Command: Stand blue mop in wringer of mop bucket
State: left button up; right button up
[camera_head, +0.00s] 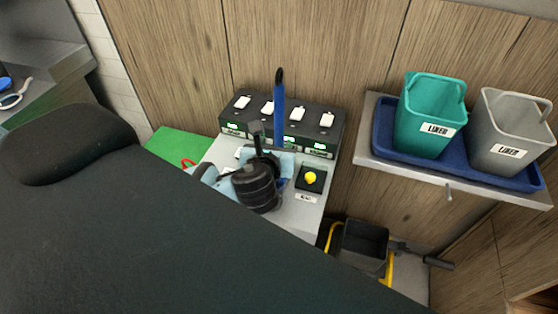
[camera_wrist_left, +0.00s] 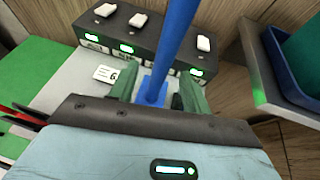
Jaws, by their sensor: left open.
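The blue mop (camera_head: 279,118) stands roughly upright, its blue handle ending in a black tip, at the front of the grey counter. In the left wrist view the blue handle (camera_wrist_left: 172,42) rises between the two green fingers of my left gripper (camera_wrist_left: 158,88). The fingers are apart; I cannot tell whether either touches the handle. In the head view my left gripper (camera_head: 278,160) is around the mop's lower part and hides most of it. The mop bucket (camera_head: 364,246), dark grey with yellow parts, is low down right of the counter. My right gripper is not in view.
A black charger-like unit (camera_head: 313,129) with white switches and green displays stands behind the mop. A yellow button (camera_head: 310,178) is to the right. A shelf (camera_head: 453,183) holds a blue tray with a teal bin (camera_head: 421,135) and a grey bin (camera_head: 500,125). A green surface (camera_head: 166,146) lies left.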

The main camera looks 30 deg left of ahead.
aim_at(278, 137)
pick_arm(q)
jog(key=shift+r+x, duration=0.15)
jog(key=shift+x, duration=1.05)
jog(key=shift+r+x, duration=0.15)
jog(key=shift+x, duration=1.05)
jog(key=shift+w, duration=0.1)
jog(key=shift+d, duration=0.1)
jog(key=shift+c, duration=0.5)
grip_shut()
jog(key=shift+r, duration=0.1)
